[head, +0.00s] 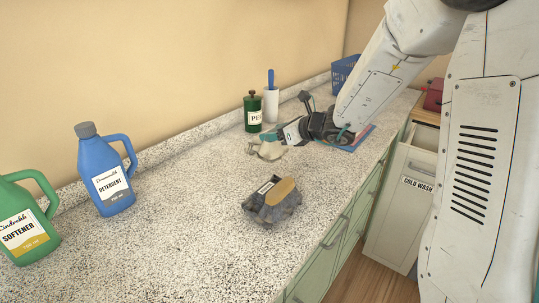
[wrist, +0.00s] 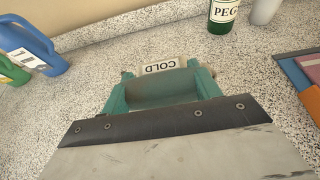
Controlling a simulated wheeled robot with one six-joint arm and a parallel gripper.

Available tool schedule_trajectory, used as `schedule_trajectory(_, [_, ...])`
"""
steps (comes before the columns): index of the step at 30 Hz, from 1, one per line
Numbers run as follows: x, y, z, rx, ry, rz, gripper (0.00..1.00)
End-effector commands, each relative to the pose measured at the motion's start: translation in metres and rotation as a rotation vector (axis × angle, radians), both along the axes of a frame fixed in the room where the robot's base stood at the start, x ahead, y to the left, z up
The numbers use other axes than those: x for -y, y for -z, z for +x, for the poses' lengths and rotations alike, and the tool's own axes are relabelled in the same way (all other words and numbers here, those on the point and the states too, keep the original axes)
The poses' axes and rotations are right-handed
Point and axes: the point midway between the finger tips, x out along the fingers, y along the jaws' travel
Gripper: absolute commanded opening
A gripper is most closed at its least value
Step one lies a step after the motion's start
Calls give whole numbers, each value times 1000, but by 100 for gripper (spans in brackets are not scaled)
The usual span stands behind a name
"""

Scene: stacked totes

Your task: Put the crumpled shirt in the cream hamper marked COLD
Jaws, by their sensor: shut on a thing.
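The crumpled shirt (head: 267,151) is a pale, off-white bundle at the middle of the counter in the head view. My gripper (head: 268,141) is over it, low at the counter, and shut on it. In the wrist view my gripper (wrist: 160,82) has its teal fingers either side of the bundle, with a pale tag reading COLD (wrist: 160,66) just beyond. My gripper hides much of the shirt, and I cannot tell whether it is clear of the counter. The cream hamper (head: 402,205), marked COLD WASH, stands on the floor right of the counter, partly behind my arm.
A dark grey bundle (head: 272,203) with a tan patch lies nearer on the counter (head: 165,235). Blue detergent (head: 106,175) and green softener (head: 27,222) bottles stand at left. A green PEG container (head: 253,113) and white cylinder (head: 270,103) stand behind my gripper.

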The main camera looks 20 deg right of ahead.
Motion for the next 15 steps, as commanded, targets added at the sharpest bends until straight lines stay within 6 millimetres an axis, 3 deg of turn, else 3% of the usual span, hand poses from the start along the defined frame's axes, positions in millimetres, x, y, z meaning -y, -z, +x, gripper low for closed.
schedule_trajectory(3, [-2, 22, 0, -3, -2, 1, 34])
schedule_trajectory(15, [0, 67, 0, -1, -1, 1, 34])
